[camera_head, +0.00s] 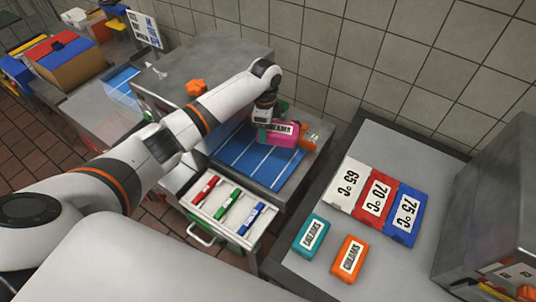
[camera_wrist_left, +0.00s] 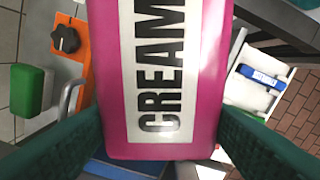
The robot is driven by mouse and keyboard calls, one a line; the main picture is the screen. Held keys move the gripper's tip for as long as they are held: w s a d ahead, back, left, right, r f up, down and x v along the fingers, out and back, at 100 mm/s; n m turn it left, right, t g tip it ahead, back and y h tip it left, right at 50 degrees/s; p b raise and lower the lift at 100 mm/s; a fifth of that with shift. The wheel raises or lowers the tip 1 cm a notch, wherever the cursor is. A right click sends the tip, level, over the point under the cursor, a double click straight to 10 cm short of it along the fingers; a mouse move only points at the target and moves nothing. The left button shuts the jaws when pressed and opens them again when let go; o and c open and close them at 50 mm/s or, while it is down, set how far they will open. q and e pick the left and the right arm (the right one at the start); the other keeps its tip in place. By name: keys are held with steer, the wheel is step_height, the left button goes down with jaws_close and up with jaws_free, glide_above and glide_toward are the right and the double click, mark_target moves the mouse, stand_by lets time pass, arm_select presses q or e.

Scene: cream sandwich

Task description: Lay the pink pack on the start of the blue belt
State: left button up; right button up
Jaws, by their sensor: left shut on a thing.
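The pink pack (camera_head: 289,141), with a white CREAM label, is in my left gripper (camera_head: 264,126) over the blue belt (camera_head: 240,152). In the left wrist view the pink pack (camera_wrist_left: 207,70) fills the middle, between the two dark green fingers of the left gripper (camera_wrist_left: 165,135). The fingers are shut on its sides. Whether its underside touches the belt is hidden. A strip of blue (camera_wrist_left: 125,170) shows below the pack in the wrist view. My right gripper is not in view.
A drawer (camera_head: 222,235) with red, green and blue markers stands open before the belt. An orange knob fixture (camera_head: 197,88) is behind my arm. On the right table are teal (camera_head: 311,235) and orange (camera_head: 349,258) packs and temperature cards (camera_head: 375,200). A tiled wall stands behind.

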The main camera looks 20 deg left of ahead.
arm_select(q)
steer(key=a+f+m+p, duration=0.1)
steer(key=a+f+m, duration=0.1)
steer(key=m, duration=0.1)
steer(key=shift+w+a+f+p, duration=0.1)
steer(key=shift+a+f+p, duration=0.05)
steer(key=shift+p, duration=0.2)
steer(key=shift+m, duration=0.5)
step_height(320, 180, down, 11)
steer(key=b, duration=0.9)
steer(key=shift+a+b, duration=0.1)
steer(key=shift+b, duration=0.3)
steer(key=shift+r, duration=0.2)
